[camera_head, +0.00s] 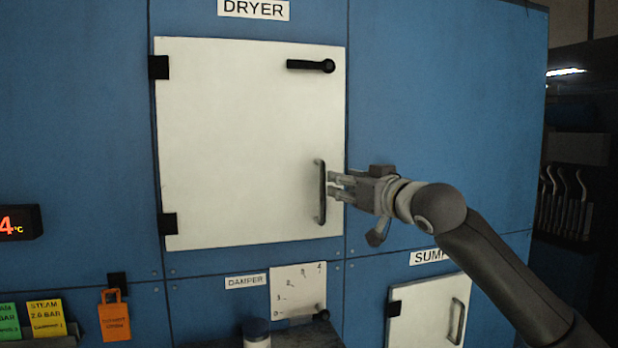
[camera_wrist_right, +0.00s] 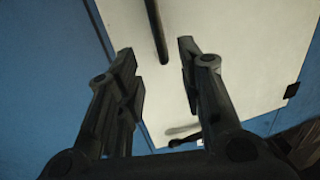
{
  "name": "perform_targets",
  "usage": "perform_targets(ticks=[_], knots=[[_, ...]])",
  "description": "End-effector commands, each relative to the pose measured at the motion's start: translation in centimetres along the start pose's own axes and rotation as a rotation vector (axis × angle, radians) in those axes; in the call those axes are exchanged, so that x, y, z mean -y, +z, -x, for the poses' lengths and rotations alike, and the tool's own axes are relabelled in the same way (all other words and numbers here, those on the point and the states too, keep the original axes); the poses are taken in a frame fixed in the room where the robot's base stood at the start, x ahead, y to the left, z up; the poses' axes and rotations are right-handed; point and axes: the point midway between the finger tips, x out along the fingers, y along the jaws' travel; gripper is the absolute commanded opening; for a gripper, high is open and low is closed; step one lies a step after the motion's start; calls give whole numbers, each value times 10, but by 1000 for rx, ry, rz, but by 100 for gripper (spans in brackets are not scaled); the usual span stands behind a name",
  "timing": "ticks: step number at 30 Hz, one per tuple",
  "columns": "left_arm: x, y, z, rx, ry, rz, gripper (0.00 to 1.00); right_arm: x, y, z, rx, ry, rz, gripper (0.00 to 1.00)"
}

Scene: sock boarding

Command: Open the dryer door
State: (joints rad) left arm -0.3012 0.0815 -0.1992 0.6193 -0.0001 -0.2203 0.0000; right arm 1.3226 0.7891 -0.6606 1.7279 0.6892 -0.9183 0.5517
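The white dryer door (camera_head: 245,140) sits flush in the blue panel under the DRYER sign and looks closed, with black hinges on its left edge. A black lever (camera_head: 311,65) lies horizontal at its upper right. A dark vertical bar handle (camera_head: 321,192) is on its lower right. My right gripper (camera_head: 332,187) is at the handle's right side, fingers pointing at it. In the right wrist view the gripper (camera_wrist_right: 155,58) is open, and the handle (camera_wrist_right: 157,30) lines up with the gap between the fingertips; contact cannot be told. My left gripper is out of view.
Below are a damper plate (camera_head: 298,290) with a small knob and a white sump door (camera_head: 428,312) with its own handle. An orange tag (camera_head: 114,317) hangs at lower left. The blue panel right of the dryer door is bare.

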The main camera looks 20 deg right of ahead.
Motion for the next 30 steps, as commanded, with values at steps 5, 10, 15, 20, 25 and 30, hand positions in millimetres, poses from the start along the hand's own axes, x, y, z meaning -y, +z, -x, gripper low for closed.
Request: perform_targets(ticks=[5, 10, 15, 20, 25, 30], knots=[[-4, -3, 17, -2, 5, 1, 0, 1, -4, -32, 3, 0, -3, 35], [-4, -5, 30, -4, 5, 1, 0, 1, -4, -62, 1, -1, -1, 35], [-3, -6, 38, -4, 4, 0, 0, 0, -3, -84, 0, 0, -1, 35], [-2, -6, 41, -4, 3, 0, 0, 0, -1, -94, 0, 0, 0, 35], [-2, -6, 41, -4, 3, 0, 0, 0, 0, -97, -1, -1, 1, 35], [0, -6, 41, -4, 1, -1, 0, 0, 0, -97, -1, -1, 1, 35]])
